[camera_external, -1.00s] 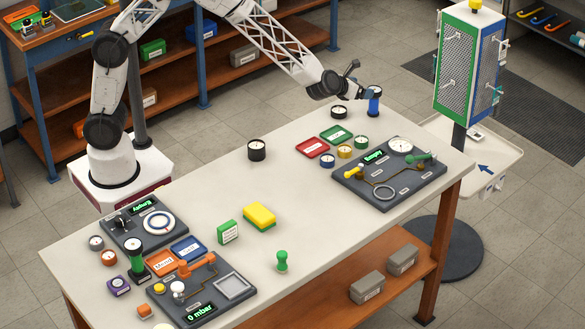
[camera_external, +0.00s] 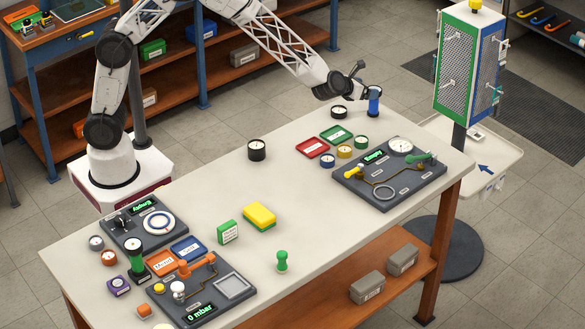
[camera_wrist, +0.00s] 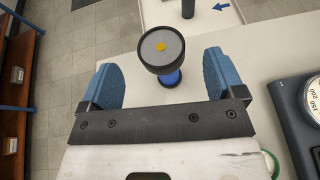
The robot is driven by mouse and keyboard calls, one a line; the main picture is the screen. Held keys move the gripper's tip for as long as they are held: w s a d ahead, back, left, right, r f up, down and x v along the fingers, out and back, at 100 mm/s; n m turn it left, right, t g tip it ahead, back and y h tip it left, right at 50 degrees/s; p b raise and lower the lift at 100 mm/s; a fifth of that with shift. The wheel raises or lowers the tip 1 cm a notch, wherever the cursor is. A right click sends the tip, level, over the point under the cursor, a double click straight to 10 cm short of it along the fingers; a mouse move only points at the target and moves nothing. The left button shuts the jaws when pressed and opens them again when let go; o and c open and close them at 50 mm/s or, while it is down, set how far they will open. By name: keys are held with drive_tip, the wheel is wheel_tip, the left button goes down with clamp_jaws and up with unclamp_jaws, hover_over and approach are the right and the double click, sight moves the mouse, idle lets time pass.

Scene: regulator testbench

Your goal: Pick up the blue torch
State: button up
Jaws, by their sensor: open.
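The blue torch (camera_external: 374,104) stands upright near the far right corner of the table. In the wrist view, its round dark-rimmed head with a grey face and yellow centre (camera_wrist: 161,48) faces the camera, with the blue body (camera_wrist: 170,78) below it. My gripper (camera_external: 366,88) is beside the torch at about the height of its head. In the wrist view, my gripper (camera_wrist: 160,72) is open, with blue finger pads left and right of the torch. The torch is ahead of the palm, roughly between the fingertips.
A black round gauge (camera_external: 339,112) stands just left of the torch. Red (camera_external: 312,147) and green (camera_external: 336,135) trays, small gauges and a dark gauge panel (camera_external: 415,190) lie nearer. The table's far edge is close behind the torch. The middle of the table is mostly clear.

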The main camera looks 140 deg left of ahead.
sight(375, 86)
drive_tip(key=shift+x, duration=2.6)
drive_tip(key=c, duration=1.5)
drive_tip(key=shift+r, duration=0.15)
drive_tip(key=shift+r, duration=0.6)
drive_tip(key=shift+s+d+r, duration=0.1)
drive_tip(key=shift+d+r, duration=0.05)
drive_tip(key=shift+r, duration=0.4)
drive_tip(key=shift+s+d+r, duration=0.1)
drive_tip(key=shift+d+r, duration=0.1)
drive_tip(key=shift+r, duration=0.35)
drive_tip(key=s+d, duration=0.2)
drive_tip(key=d, duration=0.2)
drive_tip(key=s+d, duration=0.3)
drive_tip(key=d, duration=0.1)
drive_tip(key=s+d+r, duration=0.1)
drive_tip(key=s+d, duration=0.2)
drive_tip(key=d, duration=0.1)
drive_tip(key=shift+s+d+r, duration=0.1)
drive_tip(key=shift+s+d, duration=0.15)
drive_tip(key=shift+d, duration=0.05)
